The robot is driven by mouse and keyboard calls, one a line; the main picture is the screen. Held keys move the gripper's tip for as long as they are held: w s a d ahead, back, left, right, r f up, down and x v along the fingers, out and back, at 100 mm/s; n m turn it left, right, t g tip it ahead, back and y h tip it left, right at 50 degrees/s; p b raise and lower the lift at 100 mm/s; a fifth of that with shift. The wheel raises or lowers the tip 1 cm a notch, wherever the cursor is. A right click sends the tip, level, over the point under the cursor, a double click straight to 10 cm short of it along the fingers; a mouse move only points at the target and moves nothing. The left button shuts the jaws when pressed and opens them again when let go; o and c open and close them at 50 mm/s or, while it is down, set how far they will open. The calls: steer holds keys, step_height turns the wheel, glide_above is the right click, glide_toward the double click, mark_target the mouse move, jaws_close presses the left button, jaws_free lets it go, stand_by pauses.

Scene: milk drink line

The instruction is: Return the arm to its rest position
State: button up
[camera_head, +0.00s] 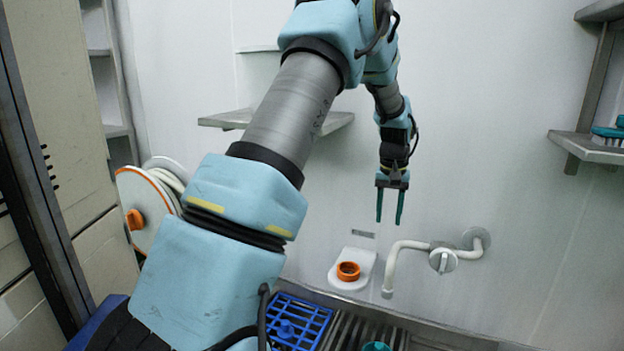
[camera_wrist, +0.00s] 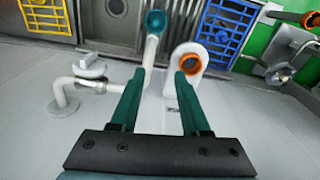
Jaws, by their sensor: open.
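My gripper (camera_head: 390,205) hangs fingers-down in front of the white wall, seen past my arm in the head view. Its two green fingers stand apart with nothing between them. In the wrist view my gripper (camera_wrist: 158,95) also shows open and empty, with the dark palm bar across the bottom. My arm crosses the head view from the lower left to the top middle and hides part of the wall and shelf behind it.
A white fixture with an orange ring (camera_head: 348,271) and a white pipe with a tap (camera_head: 442,261) are on the wall below my gripper. A blue rack (camera_head: 297,318) sits on the metal counter. A grey shelf (camera_head: 333,122) is left of my gripper, another shelf (camera_head: 590,146) at right.

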steer(key=s+a+r+n, duration=0.1)
steer(key=s+a, duration=0.2)
steer(key=a, duration=0.5)
steer(key=s+a+r, duration=0.2)
steer(key=s+a, duration=0.2)
steer(key=a, duration=0.4)
steer(key=s+a+n+t, duration=0.1)
steer(key=s+a+n, duration=0.1)
steer(key=s+a, duration=1.1)
step_height(320, 180, up, 14)
steer(key=d+p, duration=0.1)
steer(key=p, duration=1.4)
steer(key=shift+s+d, duration=0.15)
steer(key=shift+s, duration=0.2)
